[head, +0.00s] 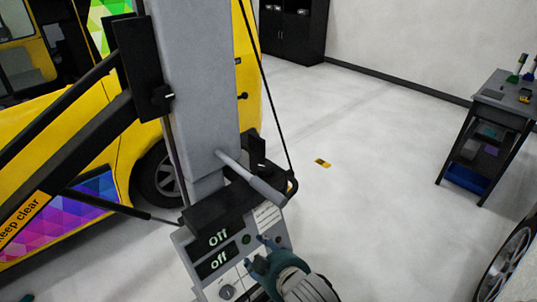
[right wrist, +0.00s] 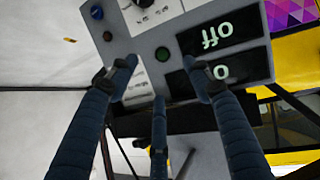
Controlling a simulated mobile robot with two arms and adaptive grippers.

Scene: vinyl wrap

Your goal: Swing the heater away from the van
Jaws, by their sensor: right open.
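The heater stands in the middle of the head view as a thick grey column (head: 200,90) with black arms reaching left across the van. Its control panel (head: 228,262) has two displays reading "off"; the panel (right wrist: 150,30) also shows upside down in the right wrist view. A grey bar handle (head: 252,178) sticks out above the panel. The yellow van (head: 247,80) is behind the column at left. My right gripper (head: 262,256) is in front of the panel's right side. In the right wrist view its fingers (right wrist: 158,75) are spread, with nothing between them. My left gripper is out of view.
A "keep clear" label (head: 20,220) marks the lower black arm. A dark cart (head: 483,135) with tools stands at right, and a wheel (head: 510,265) shows at lower right. A black cabinet (head: 292,30) stands at the back. The floor (head: 370,150) between is mostly clear, with a small yellow item (head: 322,163).

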